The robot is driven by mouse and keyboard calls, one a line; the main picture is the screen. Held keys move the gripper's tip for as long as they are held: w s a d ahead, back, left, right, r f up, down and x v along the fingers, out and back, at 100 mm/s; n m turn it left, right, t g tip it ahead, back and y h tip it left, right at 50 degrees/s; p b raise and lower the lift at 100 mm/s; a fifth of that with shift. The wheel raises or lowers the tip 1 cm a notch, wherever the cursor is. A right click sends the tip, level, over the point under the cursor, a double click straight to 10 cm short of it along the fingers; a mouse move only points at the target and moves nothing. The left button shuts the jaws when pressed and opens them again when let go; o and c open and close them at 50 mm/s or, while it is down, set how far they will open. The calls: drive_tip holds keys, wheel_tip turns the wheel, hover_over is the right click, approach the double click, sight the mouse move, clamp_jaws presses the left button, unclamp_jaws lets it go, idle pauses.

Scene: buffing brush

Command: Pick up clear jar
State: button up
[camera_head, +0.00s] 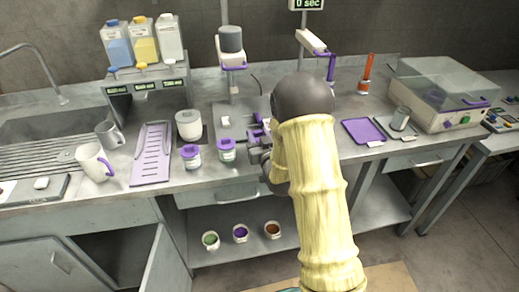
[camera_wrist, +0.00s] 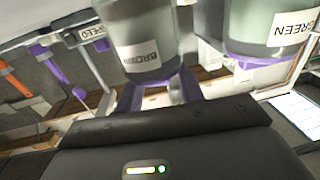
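Two labelled jars with purple lids, a left one (camera_head: 191,157) and a right one (camera_head: 227,151), stand near the counter's front edge. My gripper (camera_head: 258,140) is just right of these two, partly hidden by my arm. The wrist view looks upside down and shows a jar labelled BROWN (camera_wrist: 140,40) and a jar labelled GREEN (camera_wrist: 265,28). Purple finger-like parts spread apart by the BROWN jar. I see nothing held between them.
A purple slotted tray (camera_head: 152,153), a white mug (camera_head: 94,162) and a white pot (camera_head: 188,125) crowd the left. A purple mat (camera_head: 362,131) lies right of my arm. The lidded machine (camera_head: 440,95) fills the right end. Small bowls sit on the shelf below.

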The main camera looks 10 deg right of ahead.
drive_tip(key=shift+d, duration=0.2)
drive_tip(key=c, duration=0.7)
drive_tip(key=shift+d, duration=0.1)
clamp_jaws()
drive_tip(key=shift+w, duration=0.1)
wheel_tip(320, 180, up, 10)
drive_tip(key=shift+r, duration=0.1)
wheel_tip(320, 180, up, 6)
drive_tip(key=shift+f+p, duration=0.1)
drive_tip(key=shift+p, duration=1.1)
